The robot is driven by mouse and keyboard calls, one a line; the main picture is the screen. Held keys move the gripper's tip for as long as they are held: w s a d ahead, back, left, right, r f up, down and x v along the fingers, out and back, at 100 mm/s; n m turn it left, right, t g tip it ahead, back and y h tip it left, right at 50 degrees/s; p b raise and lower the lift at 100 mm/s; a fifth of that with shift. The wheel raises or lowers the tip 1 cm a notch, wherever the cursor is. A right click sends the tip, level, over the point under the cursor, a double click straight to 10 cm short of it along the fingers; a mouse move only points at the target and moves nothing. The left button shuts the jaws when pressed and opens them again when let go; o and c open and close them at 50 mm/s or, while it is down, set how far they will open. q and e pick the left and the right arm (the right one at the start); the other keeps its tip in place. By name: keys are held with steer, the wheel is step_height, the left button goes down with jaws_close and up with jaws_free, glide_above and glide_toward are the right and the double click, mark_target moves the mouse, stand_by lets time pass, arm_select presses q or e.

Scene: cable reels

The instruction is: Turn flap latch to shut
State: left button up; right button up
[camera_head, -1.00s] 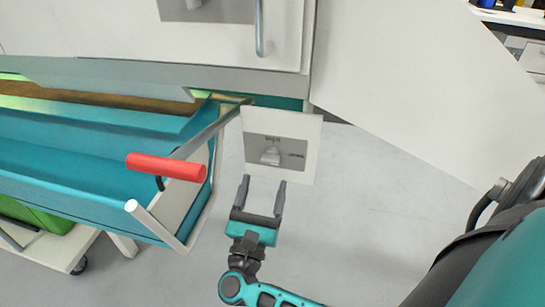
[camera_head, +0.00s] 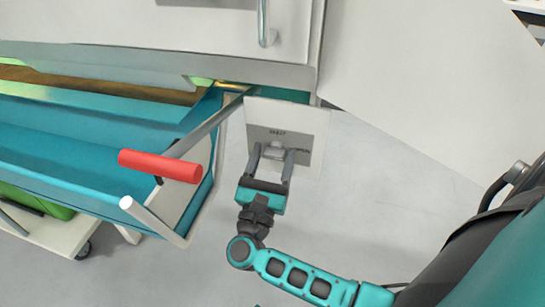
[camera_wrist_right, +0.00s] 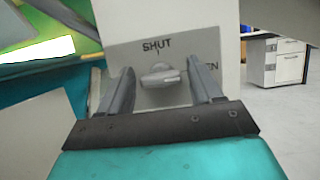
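The flap latch is a small grey knob (camera_wrist_right: 161,75) on a grey plate with a "SHUT" mark above it and a partly hidden "OPEN" mark at its right. It sits on a pale square panel (camera_head: 313,131). In the right wrist view the knob lies roughly sideways, with a pale line on it pointing right. My right gripper (camera_head: 273,153) is open, its two fingers on either side of the knob, with gaps visible in the right wrist view (camera_wrist_right: 161,82). The right finger partly hides the "OPEN" mark. My left gripper is not in view.
A teal trough-like cart (camera_head: 80,145) with a red-handled lever (camera_head: 160,165) stands just left of the panel. A white cabinet with a metal handle (camera_head: 264,25) is above. A large white surface (camera_head: 420,80) is at upper right.

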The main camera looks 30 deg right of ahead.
steer(key=c, duration=0.9)
steer(key=shift+o, duration=0.2)
